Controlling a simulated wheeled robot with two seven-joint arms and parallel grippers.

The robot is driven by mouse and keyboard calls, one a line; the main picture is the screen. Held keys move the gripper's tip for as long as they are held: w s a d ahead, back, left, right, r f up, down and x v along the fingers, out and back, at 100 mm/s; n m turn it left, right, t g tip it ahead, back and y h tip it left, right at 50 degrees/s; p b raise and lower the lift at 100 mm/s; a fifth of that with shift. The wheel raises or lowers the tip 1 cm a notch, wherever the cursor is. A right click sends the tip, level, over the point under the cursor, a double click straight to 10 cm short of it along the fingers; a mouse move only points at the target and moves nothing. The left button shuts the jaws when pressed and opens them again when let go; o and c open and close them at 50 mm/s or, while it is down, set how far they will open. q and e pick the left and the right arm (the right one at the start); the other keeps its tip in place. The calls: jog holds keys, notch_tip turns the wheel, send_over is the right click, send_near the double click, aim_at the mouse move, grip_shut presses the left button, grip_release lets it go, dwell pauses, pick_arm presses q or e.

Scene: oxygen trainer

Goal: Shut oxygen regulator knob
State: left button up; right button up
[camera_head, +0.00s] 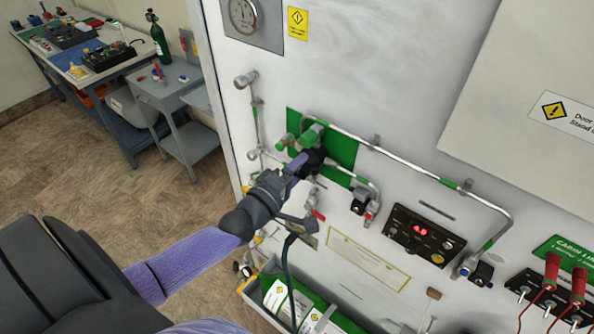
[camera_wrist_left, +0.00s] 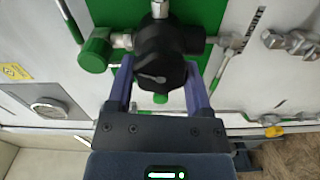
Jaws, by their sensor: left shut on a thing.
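The black oxygen regulator knob (camera_head: 314,157) is on the green backing plate (camera_head: 343,149) of the white panel. My left gripper (camera_head: 301,166) reaches it from the lower left and partly hides it. In the left wrist view the round black knob (camera_wrist_left: 160,68), with a light pointer mark, sits between the two purple fingers of my left gripper (camera_wrist_left: 158,80). The gripper is shut on the knob. My right gripper is not in view.
Metal pipes (camera_head: 420,172) run along the panel around the regulator. An open bin with papers (camera_head: 265,292) hangs below. A workbench (camera_head: 62,85) stands at the far left.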

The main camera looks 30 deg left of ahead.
pick_arm(q)
jog(key=shift+f+n+b, duration=0.2)
jog(key=shift+n+b, duration=0.45)
jog(key=shift+n, duration=1.55)
jog(key=o, duration=1.3)
jog(key=shift+r, duration=0.1)
jog(key=shift+s, duration=0.1)
jog(key=s, duration=0.3)
jog(key=s+b, duration=0.1)
jog(key=s, duration=0.5)
jog(key=shift+s+a, duration=0.35)
jog(key=shift+s, duration=0.05)
